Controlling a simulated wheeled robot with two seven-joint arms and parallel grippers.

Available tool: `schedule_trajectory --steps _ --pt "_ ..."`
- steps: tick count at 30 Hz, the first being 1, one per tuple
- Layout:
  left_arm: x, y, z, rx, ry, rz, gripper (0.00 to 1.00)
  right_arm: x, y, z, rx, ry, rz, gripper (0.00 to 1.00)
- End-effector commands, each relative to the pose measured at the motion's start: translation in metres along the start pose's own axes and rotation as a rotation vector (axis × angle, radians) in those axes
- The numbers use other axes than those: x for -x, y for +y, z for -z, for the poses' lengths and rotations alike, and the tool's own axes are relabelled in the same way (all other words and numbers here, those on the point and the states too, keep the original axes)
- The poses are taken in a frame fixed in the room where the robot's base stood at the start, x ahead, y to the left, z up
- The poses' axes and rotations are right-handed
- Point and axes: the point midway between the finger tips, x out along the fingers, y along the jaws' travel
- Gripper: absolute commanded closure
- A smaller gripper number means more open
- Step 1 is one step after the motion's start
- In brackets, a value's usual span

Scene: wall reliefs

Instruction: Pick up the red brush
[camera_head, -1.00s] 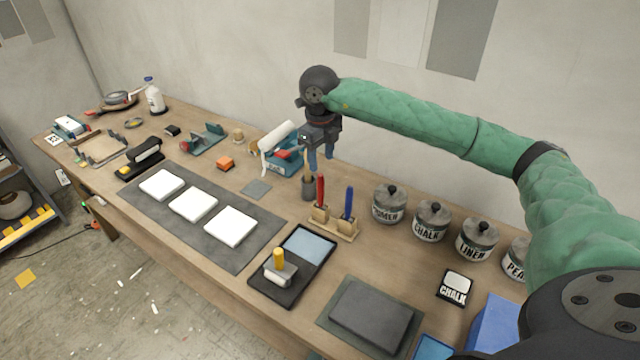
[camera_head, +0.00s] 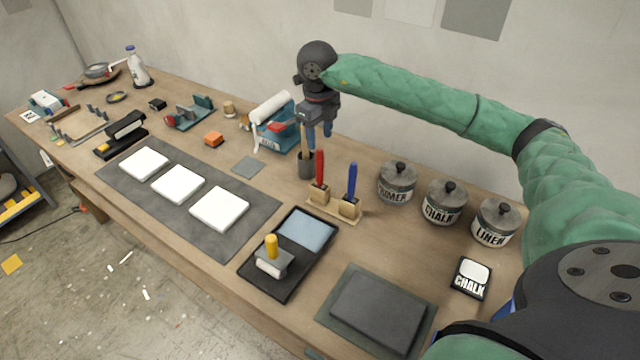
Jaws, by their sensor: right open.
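The red brush (camera_head: 319,178) stands upright, handle up, in the left place of a small wooden stand (camera_head: 335,209). A blue brush (camera_head: 350,183) stands in the right place of the same stand. My right gripper (camera_head: 318,136) points down above the table, behind and a little above the red brush in the picture. Its fingers are open, and it is apart from the red brush. My left gripper is not in view.
A dark cup (camera_head: 306,166) with a wooden stick is close below my right gripper. Labelled jars (camera_head: 397,184) stand to the right. A roller tray (camera_head: 308,232) lies in front. White tiles (camera_head: 219,208) lie on a grey mat.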

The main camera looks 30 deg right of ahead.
Motion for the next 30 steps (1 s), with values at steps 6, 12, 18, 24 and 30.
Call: schedule_trajectory --steps 6,12,18,24,30 --pt "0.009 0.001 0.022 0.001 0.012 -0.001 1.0 -0.016 0.001 0.0 0.0 0.0 0.0 0.53" --pt "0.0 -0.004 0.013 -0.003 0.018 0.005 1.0 -0.03 0.001 0.0 0.0 0.001 -0.001 0.53" --pt "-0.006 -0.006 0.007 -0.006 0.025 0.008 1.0 -0.039 0.001 0.001 0.001 0.001 0.0 0.53" --pt "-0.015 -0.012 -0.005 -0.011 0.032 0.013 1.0 -0.047 0.001 0.001 0.0 0.001 -0.001 0.53" --pt "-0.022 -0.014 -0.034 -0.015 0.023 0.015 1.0 -0.062 0.003 0.003 0.0 0.003 -0.001 0.53"
